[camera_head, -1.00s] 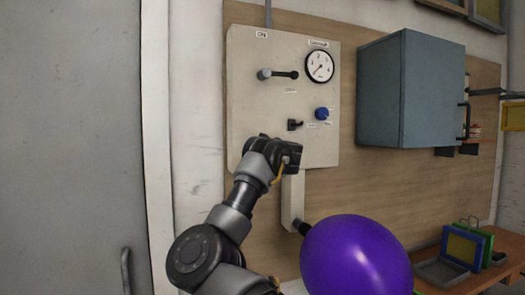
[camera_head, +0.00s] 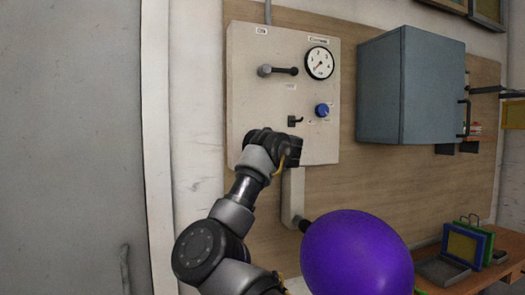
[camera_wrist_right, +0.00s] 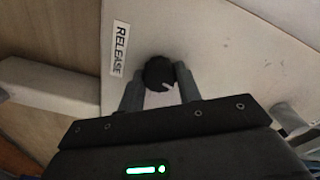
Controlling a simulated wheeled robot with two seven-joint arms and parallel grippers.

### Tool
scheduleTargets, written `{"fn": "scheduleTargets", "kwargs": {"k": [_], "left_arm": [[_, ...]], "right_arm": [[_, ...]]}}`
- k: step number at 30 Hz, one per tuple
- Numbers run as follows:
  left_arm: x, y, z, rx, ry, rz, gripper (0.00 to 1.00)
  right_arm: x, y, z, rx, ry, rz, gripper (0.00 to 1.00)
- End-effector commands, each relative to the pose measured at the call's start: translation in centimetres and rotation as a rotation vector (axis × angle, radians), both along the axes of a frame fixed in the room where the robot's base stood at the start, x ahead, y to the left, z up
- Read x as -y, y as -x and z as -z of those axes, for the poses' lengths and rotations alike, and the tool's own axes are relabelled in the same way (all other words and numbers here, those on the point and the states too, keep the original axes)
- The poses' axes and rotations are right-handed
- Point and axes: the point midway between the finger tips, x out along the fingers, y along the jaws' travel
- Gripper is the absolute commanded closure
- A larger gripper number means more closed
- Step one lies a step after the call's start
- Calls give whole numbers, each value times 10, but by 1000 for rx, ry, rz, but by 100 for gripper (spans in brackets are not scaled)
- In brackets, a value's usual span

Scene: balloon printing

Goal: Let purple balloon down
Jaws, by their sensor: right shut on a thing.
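The large purple balloon (camera_head: 357,252) is round and inflated at the bottom of the head view. It sits on a dark nozzle (camera_head: 304,225) at the foot of a pale pipe (camera_head: 293,195) below the control panel (camera_head: 255,112). My right gripper (camera_wrist_right: 158,84) is shut on a dark round knob (camera_wrist_right: 157,72) beside a RELEASE label (camera_wrist_right: 119,48) in the right wrist view. In the head view my right gripper (camera_head: 285,147) is at the panel's lower part and hides this knob. My left gripper is not in view.
The panel carries a gauge (camera_head: 319,62), a lever (camera_head: 279,71), a black switch (camera_head: 294,121) and a blue knob (camera_head: 322,110). A blue-grey cabinet (camera_head: 410,88) juts out at right. A wooden bench (camera_head: 505,266) holds frames at lower right.

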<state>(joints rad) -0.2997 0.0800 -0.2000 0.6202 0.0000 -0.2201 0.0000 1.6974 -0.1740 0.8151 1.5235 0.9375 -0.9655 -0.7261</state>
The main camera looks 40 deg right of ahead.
Motion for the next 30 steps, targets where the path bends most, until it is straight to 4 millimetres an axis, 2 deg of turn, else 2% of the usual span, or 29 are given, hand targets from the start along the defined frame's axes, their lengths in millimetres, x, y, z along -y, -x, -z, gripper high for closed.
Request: {"fn": "scheduleTargets", "kwargs": {"k": [1,12,30], "left_arm": [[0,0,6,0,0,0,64],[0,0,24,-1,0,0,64],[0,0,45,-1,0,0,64]], "right_arm": [[1,0,3,14,-38,0,89],[1,0,3,131,-373,0,89],[1,0,2,316,-909,0,89]]}}
